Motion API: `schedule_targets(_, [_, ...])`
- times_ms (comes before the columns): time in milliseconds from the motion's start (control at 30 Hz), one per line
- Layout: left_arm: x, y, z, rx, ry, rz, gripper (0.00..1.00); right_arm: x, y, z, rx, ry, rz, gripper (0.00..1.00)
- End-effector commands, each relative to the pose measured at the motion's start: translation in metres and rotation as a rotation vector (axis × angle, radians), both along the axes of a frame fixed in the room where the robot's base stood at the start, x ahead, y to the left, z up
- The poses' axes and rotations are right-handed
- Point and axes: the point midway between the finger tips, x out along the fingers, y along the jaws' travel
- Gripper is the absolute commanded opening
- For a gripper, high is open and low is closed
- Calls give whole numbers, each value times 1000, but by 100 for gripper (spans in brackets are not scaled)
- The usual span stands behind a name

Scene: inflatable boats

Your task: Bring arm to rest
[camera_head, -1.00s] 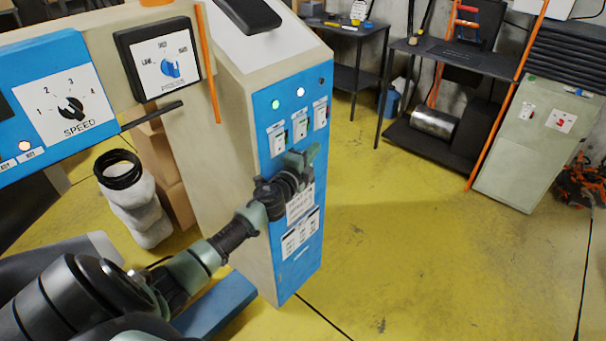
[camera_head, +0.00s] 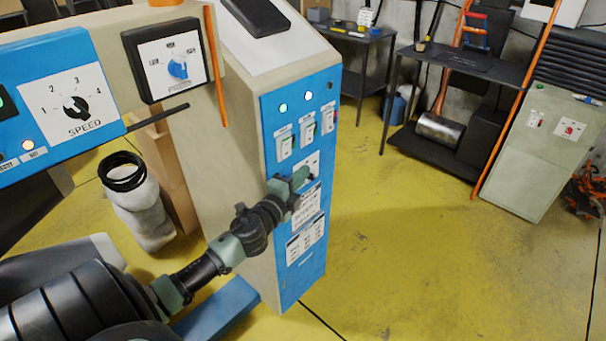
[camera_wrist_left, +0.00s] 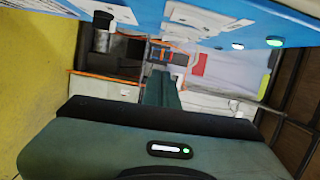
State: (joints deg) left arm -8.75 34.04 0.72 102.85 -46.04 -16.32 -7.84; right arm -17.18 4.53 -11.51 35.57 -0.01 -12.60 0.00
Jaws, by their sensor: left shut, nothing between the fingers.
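My left arm comes in from the lower left of the head view. Its gripper (camera_head: 301,178) is shut and empty, in front of the blue panel (camera_head: 308,262) of the machine, just below the row of switches (camera_head: 306,131). I cannot tell whether it touches the panel. In the left wrist view the green gripper body (camera_wrist_left: 160,150) fills the bottom, and the blue panel with lit lamps (camera_wrist_left: 257,42) runs along the top, close by. My right gripper is not in view.
The machine's speed dial (camera_head: 76,106) and a dark-framed knob box (camera_head: 166,60) are at the upper left. A white sack-like object with a black ring (camera_head: 139,205) stands behind my arm. Yellow floor (camera_head: 420,250) is clear on the right; shelves (camera_head: 450,66) and a grey cabinet (camera_head: 540,150) stand behind.

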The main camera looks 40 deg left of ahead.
Motion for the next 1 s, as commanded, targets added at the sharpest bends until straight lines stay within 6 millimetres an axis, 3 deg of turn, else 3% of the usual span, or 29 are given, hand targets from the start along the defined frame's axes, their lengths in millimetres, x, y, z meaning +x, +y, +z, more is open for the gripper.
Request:
schedule_targets(300, [0,0,-3,-5,4,2,0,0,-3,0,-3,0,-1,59])
schedule_targets(367, [-1,2,-13,-21,20,7,0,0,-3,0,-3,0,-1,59])
schedule_targets(433, [-4,5,-37,-59,58,22,0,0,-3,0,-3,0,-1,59])
schedule_targets(567, [-21,10,-117,-192,182,72,0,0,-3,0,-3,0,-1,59])
schedule_targets(667, [-46,9,-190,-316,297,127,0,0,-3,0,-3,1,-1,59])
schedule_targets(800, [-95,-3,-287,-484,452,213,0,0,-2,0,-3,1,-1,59])
schedule_targets(867, [-120,-11,-325,-553,516,253,0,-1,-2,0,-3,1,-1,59])
schedule_targets(1000, [-187,-38,-405,-705,662,356,0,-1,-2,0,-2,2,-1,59])
